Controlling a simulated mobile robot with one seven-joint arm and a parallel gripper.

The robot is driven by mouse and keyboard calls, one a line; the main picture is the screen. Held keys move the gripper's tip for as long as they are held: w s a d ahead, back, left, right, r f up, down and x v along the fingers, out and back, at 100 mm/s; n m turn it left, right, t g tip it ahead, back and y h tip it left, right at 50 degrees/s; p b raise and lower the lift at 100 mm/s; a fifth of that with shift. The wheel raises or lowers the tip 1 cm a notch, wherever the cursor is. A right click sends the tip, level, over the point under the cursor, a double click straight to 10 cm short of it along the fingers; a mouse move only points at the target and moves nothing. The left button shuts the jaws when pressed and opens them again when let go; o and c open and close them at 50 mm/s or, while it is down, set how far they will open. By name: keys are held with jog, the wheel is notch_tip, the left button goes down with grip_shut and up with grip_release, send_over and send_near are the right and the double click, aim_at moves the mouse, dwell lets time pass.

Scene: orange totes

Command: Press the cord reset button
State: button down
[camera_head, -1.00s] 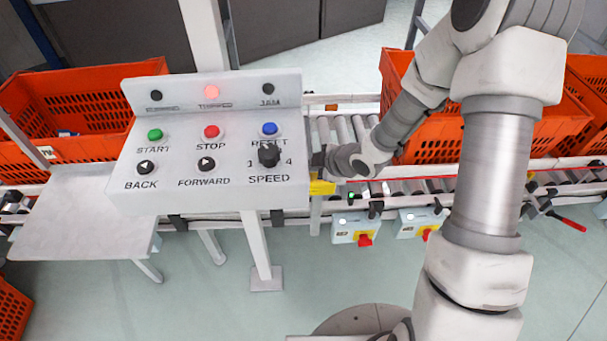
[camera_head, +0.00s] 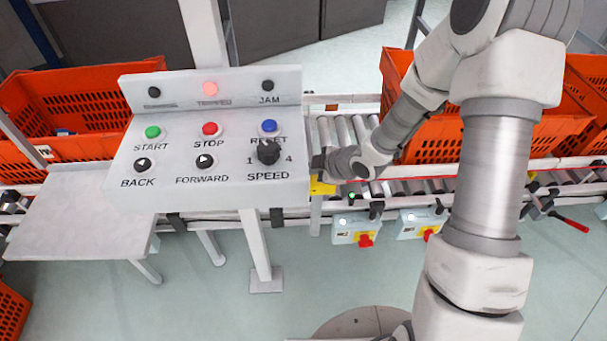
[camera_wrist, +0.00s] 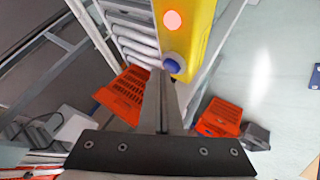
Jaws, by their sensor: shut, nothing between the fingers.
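In the wrist view a yellow box (camera_wrist: 202,35) carries a lit pink-red lamp (camera_wrist: 173,20) and a blue button (camera_wrist: 172,63) at its near end. My gripper (camera_wrist: 164,72) is shut and empty. Its tips appear right at the blue button's near edge; I cannot tell whether they touch it. In the head view the yellow box (camera_head: 321,188) shows only in part, beside the control panel's right edge. My gripper (camera_head: 318,164) is small there and its fingertips are hard to make out. The blue button on the box is not visible in that view.
The grey control panel (camera_head: 205,185) stands close left of my gripper, with its own blue RESET button (camera_head: 269,126) and a lit TRIPPED lamp (camera_head: 210,89). An orange tote (camera_head: 440,135) sits on the roller conveyor behind my arm. Switch boxes (camera_head: 352,229) hang below the rail.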

jog(key=shift+f, duration=0.3)
jog(key=shift+r, duration=0.1)
dwell(0.3)
jog(key=shift+r+p, duration=0.55)
jog(key=shift+r, duration=0.25)
notch_tip(320, 180, up, 5)
jog(key=p, duration=0.4)
dwell(0.6)
